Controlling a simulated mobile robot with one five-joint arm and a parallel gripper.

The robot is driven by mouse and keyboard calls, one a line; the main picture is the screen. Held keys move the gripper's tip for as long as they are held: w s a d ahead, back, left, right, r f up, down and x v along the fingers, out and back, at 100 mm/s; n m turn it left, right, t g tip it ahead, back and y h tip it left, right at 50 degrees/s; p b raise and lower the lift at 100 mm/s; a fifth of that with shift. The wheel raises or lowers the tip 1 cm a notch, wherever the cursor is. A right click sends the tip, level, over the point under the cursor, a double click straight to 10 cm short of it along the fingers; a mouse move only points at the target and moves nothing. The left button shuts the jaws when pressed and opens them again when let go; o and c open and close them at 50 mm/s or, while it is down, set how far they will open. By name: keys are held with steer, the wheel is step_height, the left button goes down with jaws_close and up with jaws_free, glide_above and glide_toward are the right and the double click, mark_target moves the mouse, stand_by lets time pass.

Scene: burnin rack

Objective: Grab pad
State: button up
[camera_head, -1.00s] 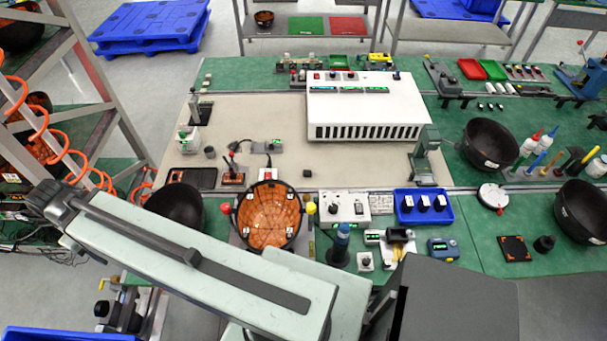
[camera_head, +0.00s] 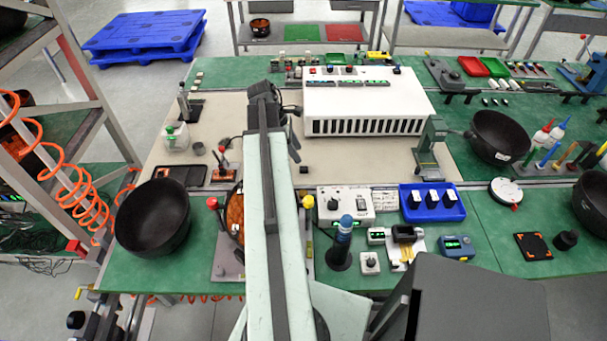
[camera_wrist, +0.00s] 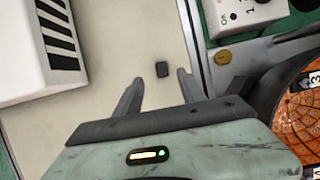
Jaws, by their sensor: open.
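A small dark pad-like block (camera_head: 304,170) lies on the beige mat (camera_head: 330,160), in front of the white slotted unit. In the wrist view the same dark block (camera_wrist: 162,69) shows between and just beyond my fingertips, apart from both. My gripper (camera_wrist: 160,77) is open and empty, its two fingers spread to either side of the block's line. In the head view my arm reaches forward over the bench and largely hides the gripper. A flat black square with orange corners (camera_head: 534,246) lies on the green bench at the right.
The white slotted unit (camera_head: 366,105) stands behind the block. A control box (camera_head: 345,206) and a blue tray (camera_head: 431,216) stand in front to the right. A black bowl (camera_head: 153,217) is at the left; an orange-lined bowl (camera_head: 235,214) is partly behind my arm. The mat around the block is clear.

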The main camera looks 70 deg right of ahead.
mark_target(304, 168)
steer(key=b+x, duration=0.7)
steer(key=x, duration=0.1)
steer(key=shift+w+a+f+b, duration=0.2)
steer(key=shift+w+a+b, duration=0.1)
steer(key=shift+w, duration=0.1)
steer(key=shift+r, duration=0.2)
jaws_close()
